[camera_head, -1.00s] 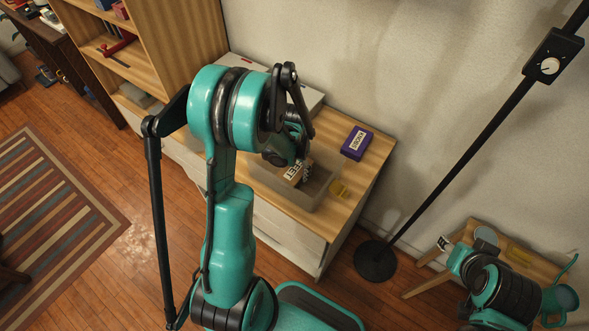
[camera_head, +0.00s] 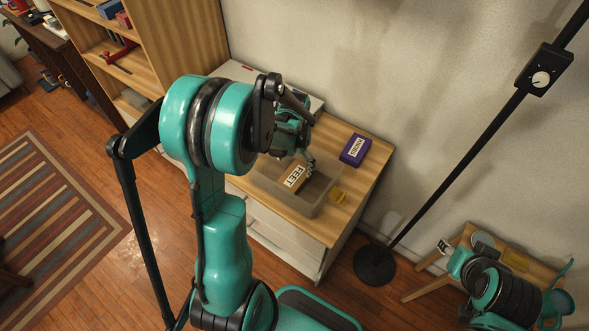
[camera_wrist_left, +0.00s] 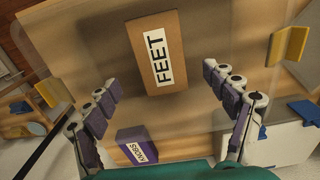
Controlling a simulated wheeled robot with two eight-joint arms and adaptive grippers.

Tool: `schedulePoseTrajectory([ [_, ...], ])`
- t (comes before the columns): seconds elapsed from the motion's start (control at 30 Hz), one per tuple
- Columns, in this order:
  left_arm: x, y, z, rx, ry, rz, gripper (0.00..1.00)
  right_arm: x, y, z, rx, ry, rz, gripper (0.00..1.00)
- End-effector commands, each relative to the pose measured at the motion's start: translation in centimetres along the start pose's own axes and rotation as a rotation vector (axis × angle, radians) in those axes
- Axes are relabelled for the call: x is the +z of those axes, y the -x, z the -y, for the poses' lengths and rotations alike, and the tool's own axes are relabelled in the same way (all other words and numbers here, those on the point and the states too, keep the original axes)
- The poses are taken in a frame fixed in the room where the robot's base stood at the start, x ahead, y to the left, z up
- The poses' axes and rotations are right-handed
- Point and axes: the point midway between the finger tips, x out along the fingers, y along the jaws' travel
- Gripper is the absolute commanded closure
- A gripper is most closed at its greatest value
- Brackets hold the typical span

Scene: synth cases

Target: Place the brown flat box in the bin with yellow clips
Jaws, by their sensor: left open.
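The brown flat box (camera_head: 295,178) with a white FEET label lies inside the translucent bin (camera_head: 277,198) on the wooden cabinet top. It also shows in the left wrist view (camera_wrist_left: 155,52). My left gripper (camera_head: 306,163) is over the bin. In the left wrist view its fingers (camera_wrist_left: 165,92) are spread wide, with nothing between them and the box ahead of them.
A purple labelled box (camera_head: 355,149) stands on the cabinet top (camera_head: 366,176) right of the bin. A pale flat object (camera_head: 236,71) lies behind my arm. A black lamp stand (camera_head: 376,266) and a small stool (camera_head: 425,285) are to the right. A bookshelf (camera_head: 165,40) is at left.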

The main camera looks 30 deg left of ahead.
Motion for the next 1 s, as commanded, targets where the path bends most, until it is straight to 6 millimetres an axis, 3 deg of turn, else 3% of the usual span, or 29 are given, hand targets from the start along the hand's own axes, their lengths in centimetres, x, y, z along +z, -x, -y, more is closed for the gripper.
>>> schedulePoseTrajectory([
  [0.1,0.0,2.5,0.0,0.000,0.000,0.000,0.15,-0.5,0.7,0.0,0.000,0.000,0.000,0.60],
  [0.43,0.5,6.2,-1.1,-0.013,0.001,-0.039,0.15,-0.7,1.0,0.0,0.000,0.000,0.000,0.60],
  [0.7,3.9,12.7,-6.2,-0.055,0.028,-0.262,0.15,-0.7,1.0,0.0,0.000,0.000,0.000,0.60],
  [0.83,6.1,14.8,-8.6,-0.058,0.043,-0.386,0.15,-0.7,1.0,0.0,0.000,0.000,0.000,0.60],
  [1.0,8.7,16.0,-11.0,-0.044,0.061,-0.524,0.15,-0.7,1.0,0.0,0.000,0.000,0.000,0.60],
])
